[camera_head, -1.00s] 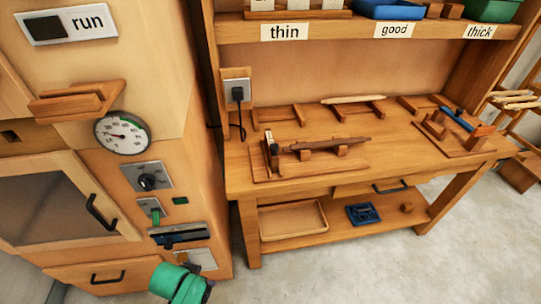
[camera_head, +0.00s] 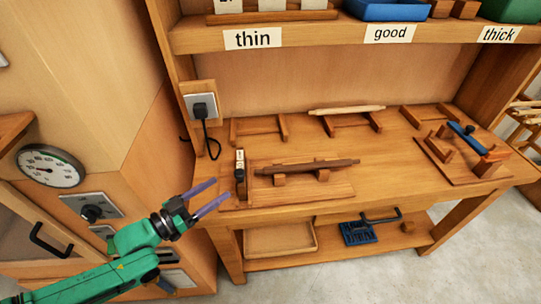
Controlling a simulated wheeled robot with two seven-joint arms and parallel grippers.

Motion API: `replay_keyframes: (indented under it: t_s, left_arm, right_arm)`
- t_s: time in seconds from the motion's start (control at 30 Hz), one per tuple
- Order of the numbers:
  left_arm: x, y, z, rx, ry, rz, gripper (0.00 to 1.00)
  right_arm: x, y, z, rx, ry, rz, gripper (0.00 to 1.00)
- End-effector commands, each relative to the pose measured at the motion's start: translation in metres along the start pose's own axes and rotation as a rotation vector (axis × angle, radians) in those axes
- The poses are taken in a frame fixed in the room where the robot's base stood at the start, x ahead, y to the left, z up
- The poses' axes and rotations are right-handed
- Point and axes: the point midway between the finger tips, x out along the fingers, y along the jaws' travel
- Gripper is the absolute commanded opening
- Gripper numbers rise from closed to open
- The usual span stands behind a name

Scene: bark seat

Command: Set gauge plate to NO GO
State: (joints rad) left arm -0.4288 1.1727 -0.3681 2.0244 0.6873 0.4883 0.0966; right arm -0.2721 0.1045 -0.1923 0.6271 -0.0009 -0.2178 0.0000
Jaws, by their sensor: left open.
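A small upright plate with a dark body and a white labelled top (camera_head: 240,168) stands at the left end of a wooden base board (camera_head: 335,190) on the bench. It looks like the gauge plate; its lettering is too small to read. A dark wooden rod (camera_head: 305,166) rests on blocks on the same board, to the right of the plate. My left gripper (camera_head: 221,190) is open and empty, its two purple fingers pointing at the bench's front left corner. Its fingertips appear close to the left of the plate; I cannot tell the exact gap. My right gripper is not in view.
A socket with a plug and black cord (camera_head: 205,118) is behind the plate. A pale rod (camera_head: 346,110) lies on a rack at the back. A blue-handled fixture (camera_head: 468,138) stands at the right. A cabinet with a dial (camera_head: 50,166) is at the left.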

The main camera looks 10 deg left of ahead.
Motion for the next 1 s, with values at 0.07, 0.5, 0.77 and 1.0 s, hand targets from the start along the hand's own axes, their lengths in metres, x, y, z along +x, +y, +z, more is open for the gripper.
replay_keyframes:
  t_s: [0.07, 0.5, 0.77, 1.0]
  left_arm:
    - [0.008, -0.001, 0.001, 0.0, 0.003, -0.002, 0.66]
    - [0.103, 0.0, -0.002, -0.001, 0.005, -0.001, 0.66]
    - [0.142, 0.001, 0.0, 0.0, 0.0, 0.0, 0.66]
    - [0.143, 0.001, 0.001, 0.0, -0.002, 0.0, 0.66]
  right_arm:
    - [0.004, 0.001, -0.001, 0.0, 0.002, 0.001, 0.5]
    - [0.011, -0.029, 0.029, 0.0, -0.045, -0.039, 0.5]
    - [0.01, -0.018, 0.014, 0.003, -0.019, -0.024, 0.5]
    - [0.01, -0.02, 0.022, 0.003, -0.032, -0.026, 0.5]
